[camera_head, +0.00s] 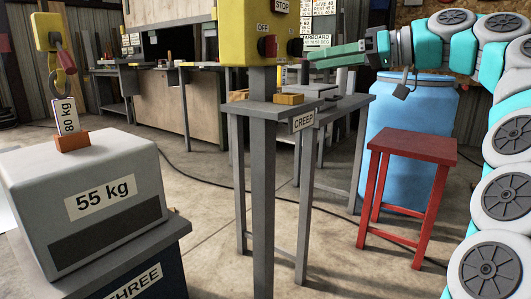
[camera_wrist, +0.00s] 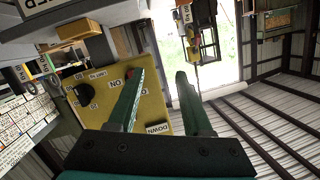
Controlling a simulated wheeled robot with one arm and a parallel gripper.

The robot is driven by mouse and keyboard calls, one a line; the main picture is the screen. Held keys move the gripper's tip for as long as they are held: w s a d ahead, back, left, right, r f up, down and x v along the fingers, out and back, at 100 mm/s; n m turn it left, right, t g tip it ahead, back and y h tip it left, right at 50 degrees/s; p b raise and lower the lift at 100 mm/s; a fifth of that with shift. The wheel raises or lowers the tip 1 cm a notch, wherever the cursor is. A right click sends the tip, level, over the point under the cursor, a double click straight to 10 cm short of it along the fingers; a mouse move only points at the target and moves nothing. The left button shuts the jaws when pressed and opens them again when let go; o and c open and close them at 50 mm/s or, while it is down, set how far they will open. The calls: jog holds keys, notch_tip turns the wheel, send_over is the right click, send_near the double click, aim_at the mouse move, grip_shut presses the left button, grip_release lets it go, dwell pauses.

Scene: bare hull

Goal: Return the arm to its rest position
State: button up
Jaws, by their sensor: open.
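My arm (camera_head: 462,45), teal with grey joint caps, comes up the right side of the head view and reaches left at the top. My gripper (camera_head: 314,59) has green fingers pointing left, just right of the yellow control box (camera_head: 236,52) on its grey post. In the wrist view my gripper (camera_wrist: 160,75) is open, with nothing between its fingers. The yellow box (camera_wrist: 155,107) with ON and DOWN labels is behind the fingers there. I cannot tell whether the fingers touch the box.
A grey table marked CREEP (camera_head: 350,104) stands below my gripper, with a wooden block (camera_head: 288,99) on it. A blue barrel (camera_head: 425,108) and red stool (camera_head: 415,144) stand right. A 55 kg block (camera_head: 135,190) sits front left under a hook (camera_head: 53,84).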

jog(key=s+a+f+m+g+h+p, duration=0.25)
jog(key=s+a+f, duration=0.4)
jog(key=f, duration=0.35)
jog(key=s+a+f+m+g+h+p, duration=0.1)
jog(key=s+a+f+g+h, duration=0.3)
jog(key=s+f, duration=0.45)
jog(key=s+d+f+m+g+h+p, duration=0.1)
jog(key=s+d+f+m+h+p, duration=0.1)
jog(key=s+d+f, duration=0.4)
jog(key=s+d+f+m+g+h+p, duration=0.1)
jog(key=s+d+f+m+h, duration=0.2)
jog(key=s+f, duration=1.3)
jog(key=s+d+h, duration=0.1)
jog(key=d+h, duration=0.1)
jog(key=d, duration=0.2)
jog(key=shift+s+d+f+p, duration=0.2)
jog(key=shift+s+f+p, duration=0.1)
jog(key=shift+f+p, duration=0.1)
jog(key=shift+g+h, duration=0.25)
